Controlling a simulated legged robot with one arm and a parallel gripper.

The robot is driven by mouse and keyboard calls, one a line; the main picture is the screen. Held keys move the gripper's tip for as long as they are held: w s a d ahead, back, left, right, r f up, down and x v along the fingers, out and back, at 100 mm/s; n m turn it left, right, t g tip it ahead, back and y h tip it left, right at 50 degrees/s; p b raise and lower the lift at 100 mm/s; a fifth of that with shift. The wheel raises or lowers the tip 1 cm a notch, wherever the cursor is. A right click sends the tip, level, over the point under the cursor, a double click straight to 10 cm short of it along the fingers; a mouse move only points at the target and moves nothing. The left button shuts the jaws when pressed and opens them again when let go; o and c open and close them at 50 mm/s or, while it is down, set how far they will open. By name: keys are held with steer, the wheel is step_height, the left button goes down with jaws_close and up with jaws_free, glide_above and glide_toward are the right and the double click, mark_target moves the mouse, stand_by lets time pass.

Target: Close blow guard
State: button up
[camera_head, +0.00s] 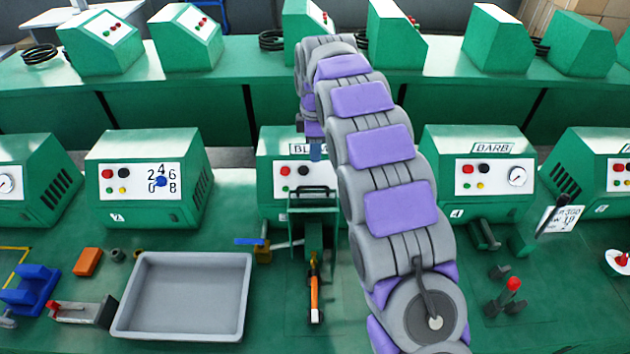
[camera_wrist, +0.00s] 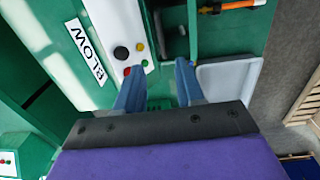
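The green BLOW box (camera_head: 272,170) stands mid-bench, its label partly hidden by my arm. A dark guard-like frame with a handle (camera_head: 312,192) stands at the front of this box. It seems to show in the wrist view as a dark green frame (camera_wrist: 176,30), but its hinge position is unclear. My gripper (camera_wrist: 160,68) is open and empty, with two blue fingers apart over the panel's edge.
A grey tray (camera_head: 185,295) lies left of the BLOW box; an orange-handled tool (camera_head: 314,295) lies in front of it. A blue-handled valve (camera_head: 262,246) is close to the guard's left. The BARB box (camera_head: 480,178) stands right of my arm. More green boxes line the back bench.

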steer(key=f, duration=1.3)
steer(key=shift+w+a+f+b, duration=0.2)
steer(key=shift+w+f+b, duration=0.05)
steer(key=shift+w+b, duration=0.1)
steer(key=shift+a, duration=0.1)
steer(key=shift+c, duration=0.3)
jaws_close()
